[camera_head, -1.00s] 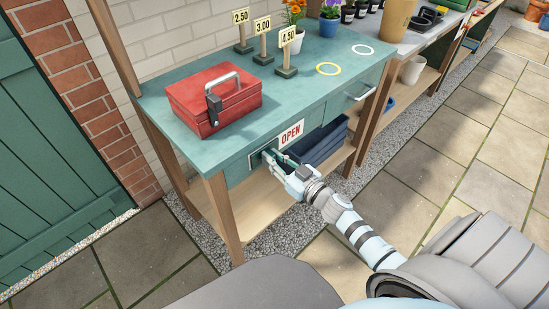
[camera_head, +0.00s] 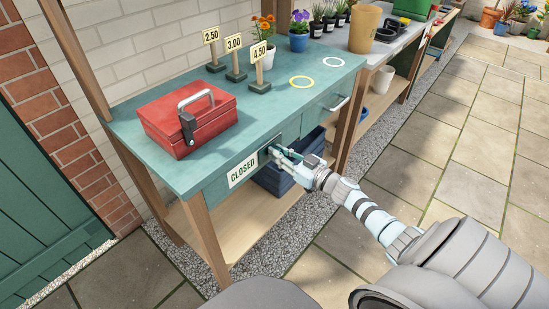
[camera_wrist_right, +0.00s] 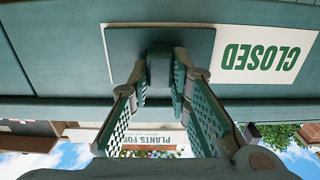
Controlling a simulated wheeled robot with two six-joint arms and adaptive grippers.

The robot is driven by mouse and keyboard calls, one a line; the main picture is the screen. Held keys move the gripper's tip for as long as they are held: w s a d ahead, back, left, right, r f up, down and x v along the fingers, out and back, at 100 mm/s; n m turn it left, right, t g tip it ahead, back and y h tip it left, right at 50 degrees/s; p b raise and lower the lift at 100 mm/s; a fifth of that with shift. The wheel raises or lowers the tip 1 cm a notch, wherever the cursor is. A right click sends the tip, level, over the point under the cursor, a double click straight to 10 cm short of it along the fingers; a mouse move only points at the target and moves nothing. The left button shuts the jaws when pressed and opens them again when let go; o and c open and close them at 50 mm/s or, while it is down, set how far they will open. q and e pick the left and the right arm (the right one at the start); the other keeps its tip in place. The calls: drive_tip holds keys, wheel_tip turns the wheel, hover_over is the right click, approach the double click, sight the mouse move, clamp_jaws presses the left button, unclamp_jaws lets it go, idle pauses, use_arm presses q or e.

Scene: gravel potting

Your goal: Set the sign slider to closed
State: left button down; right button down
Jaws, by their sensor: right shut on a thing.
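The sign on the front of the green table reads CLOSED (camera_head: 243,170) in dark green letters on white. It also shows, upside down, in the right wrist view (camera_wrist_right: 267,54). The slider, a dark green plate (camera_wrist_right: 128,50) with a knob (camera_wrist_right: 159,64), stands just right of the CLOSED lettering in the head view. No OPEN lettering shows. My right gripper (camera_head: 277,154) is at the slider, its fingers closed around the knob. The padded fingers (camera_wrist_right: 160,85) show on either side of it in the wrist view. My left gripper is not in view.
A dark blue crate (camera_head: 275,180) sits on the shelf below, behind my right gripper. Paving in front is open.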

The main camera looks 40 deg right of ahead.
drive_tip(key=shift+d, duration=0.15)
drive_tip(key=c, duration=1.5)
unclamp_jaws()
drive_tip(key=shift+d, duration=0.1)
drive_tip(key=v, duration=1.2)
